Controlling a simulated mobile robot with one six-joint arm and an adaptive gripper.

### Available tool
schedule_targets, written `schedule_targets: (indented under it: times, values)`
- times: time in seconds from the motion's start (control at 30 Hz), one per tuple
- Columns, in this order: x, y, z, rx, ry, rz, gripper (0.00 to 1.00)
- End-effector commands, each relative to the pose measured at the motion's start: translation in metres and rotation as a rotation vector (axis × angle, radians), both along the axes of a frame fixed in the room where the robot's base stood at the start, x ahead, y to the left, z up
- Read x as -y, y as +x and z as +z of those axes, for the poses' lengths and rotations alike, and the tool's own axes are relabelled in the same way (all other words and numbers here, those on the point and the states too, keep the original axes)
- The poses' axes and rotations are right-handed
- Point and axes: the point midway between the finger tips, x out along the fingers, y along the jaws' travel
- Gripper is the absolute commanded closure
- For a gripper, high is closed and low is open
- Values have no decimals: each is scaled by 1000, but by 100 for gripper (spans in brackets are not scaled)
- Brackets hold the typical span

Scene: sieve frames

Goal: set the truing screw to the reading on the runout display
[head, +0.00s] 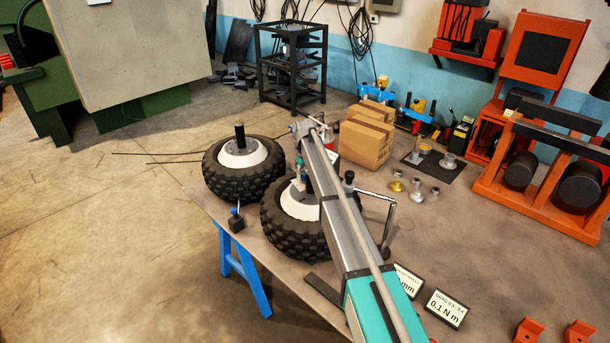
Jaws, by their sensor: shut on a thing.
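A small display with "mm" on it (409,282) lies at the table's near side. My arm covers its left part, so its number is hidden. My gripper (299,186) points down at the hub of the near wheel (288,235), which has a black knobbly tyre and a white rim. The gripper is shut on a small part there. My arm and wrist hide most of the fingers and that part, so I cannot make out the truing screw clearly. A second display (446,309) reads "0.1 N m" under a drag heading.
Another wheel (245,167) with an upright black-topped post lies behind left. A bent metal handle (389,220) stands right of my arm. Cardboard boxes (364,141), small metal parts (413,190) and a dark mat (436,163) are further right. The table's right front is mostly clear.

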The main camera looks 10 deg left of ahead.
Motion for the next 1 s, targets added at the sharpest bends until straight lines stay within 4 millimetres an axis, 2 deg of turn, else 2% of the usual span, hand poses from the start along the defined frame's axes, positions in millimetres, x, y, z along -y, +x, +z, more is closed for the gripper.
schedule_targets:
  times: [0.03, 0.1, 0.57, 0.83, 0.87, 1.0]
  values:
    - [0, 0, 0, -1, 1, 0, 90]
    - [0, 0, 0, -1, 1, 0, 100]
    - [-1, -1, 0, -2, 1, -124, 100]
    - [-1, -1, 0, -2, 1, -128, 100]
    - [-1, -1, 0, -2, 1, -128, 52]
    - [-1, -1, 0, -1, 0, -128, 26]
